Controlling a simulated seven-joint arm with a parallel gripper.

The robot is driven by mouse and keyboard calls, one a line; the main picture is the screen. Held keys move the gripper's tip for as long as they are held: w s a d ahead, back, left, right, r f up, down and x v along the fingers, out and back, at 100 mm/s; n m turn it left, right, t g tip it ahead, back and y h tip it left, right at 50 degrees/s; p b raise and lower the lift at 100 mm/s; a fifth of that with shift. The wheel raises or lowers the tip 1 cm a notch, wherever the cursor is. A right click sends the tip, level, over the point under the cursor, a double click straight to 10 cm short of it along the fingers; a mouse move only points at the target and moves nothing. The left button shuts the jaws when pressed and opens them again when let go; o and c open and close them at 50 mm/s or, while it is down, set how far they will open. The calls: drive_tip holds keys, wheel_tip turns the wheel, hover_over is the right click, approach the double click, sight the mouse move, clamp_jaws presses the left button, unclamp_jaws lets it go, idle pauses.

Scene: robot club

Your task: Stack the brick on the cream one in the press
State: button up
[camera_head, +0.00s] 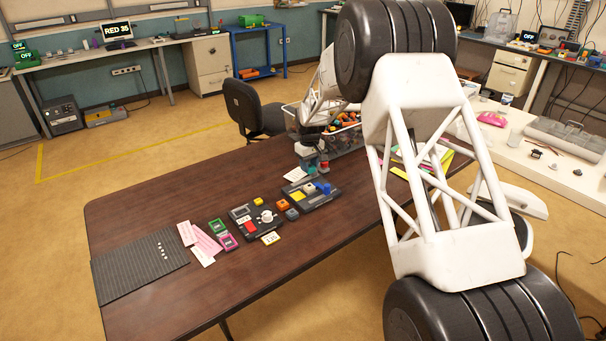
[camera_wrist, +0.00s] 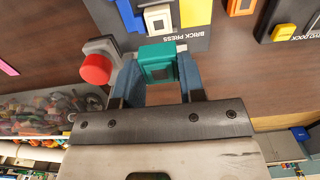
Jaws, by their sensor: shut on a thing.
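My gripper (camera_wrist: 156,88) is shut on a teal brick (camera_wrist: 158,62), with one finger on each side of it. In the head view my gripper (camera_head: 314,163) is over the table, just behind the brick press (camera_head: 320,201). The press is a dark plate marked BRICK PRESS; its plate (camera_wrist: 172,41) shows at the top of the wrist view. On it are the cream brick (camera_wrist: 158,18), a blue part (camera_wrist: 128,15) to its left and a yellow pad (camera_wrist: 195,12) to its right. The teal brick shows below the cream brick in the picture; the height between them is hard to tell.
A red-topped knob (camera_wrist: 96,68) on a grey piece is close to my left finger. A parts basket (camera_head: 349,139) stands behind the press. An orange brick (camera_head: 283,205) and a second dark dock (camera_head: 254,223) are left of the press. A dark ribbed mat (camera_head: 138,265) lies far left.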

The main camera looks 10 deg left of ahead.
sight(309, 186)
drive_tip(key=shift+d+f, duration=0.1)
drive_tip(key=shift+f, duration=0.1)
idle(0.4)
drive_tip(key=shift+f, duration=1.75)
drive_tip(key=shift+f, duration=1.45)
idle(2.7)
drive_tip(key=o, duration=1.4)
drive_tip(key=shift+r, duration=0.15)
